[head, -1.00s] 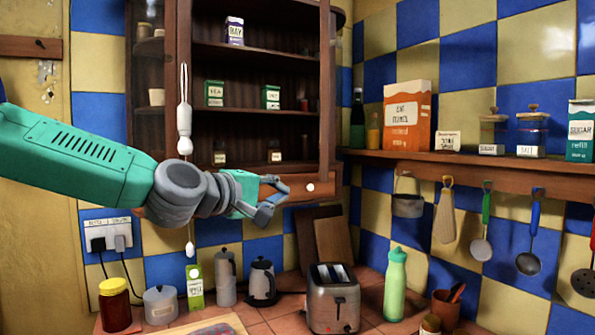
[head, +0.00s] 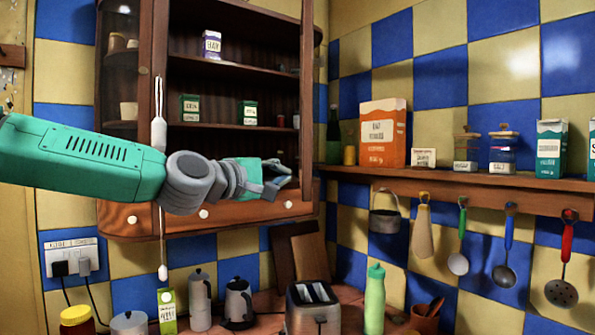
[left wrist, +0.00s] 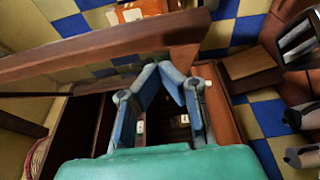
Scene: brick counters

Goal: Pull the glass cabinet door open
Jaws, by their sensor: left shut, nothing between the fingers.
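The wooden wall cabinet (head: 240,134) hangs at the upper middle of the head view, with jars and boxes on its shelves. The glass door's right frame post (head: 306,90) shows beside the shelves; in the left wrist view the frame (left wrist: 110,52) crosses diagonally and seems to stand away from the cabinet, as if ajar. My left gripper (head: 284,178) is at the door's lower right, just above the drawer row. In the left wrist view its fingers (left wrist: 163,75) meet at the tips, empty, near the frame; contact cannot be told. My right gripper is not in view.
The counter below holds a toaster (head: 312,308), a green bottle (head: 375,300) and kettles. A shelf (head: 450,178) with boxes, utensils hanging below, runs along the right wall.

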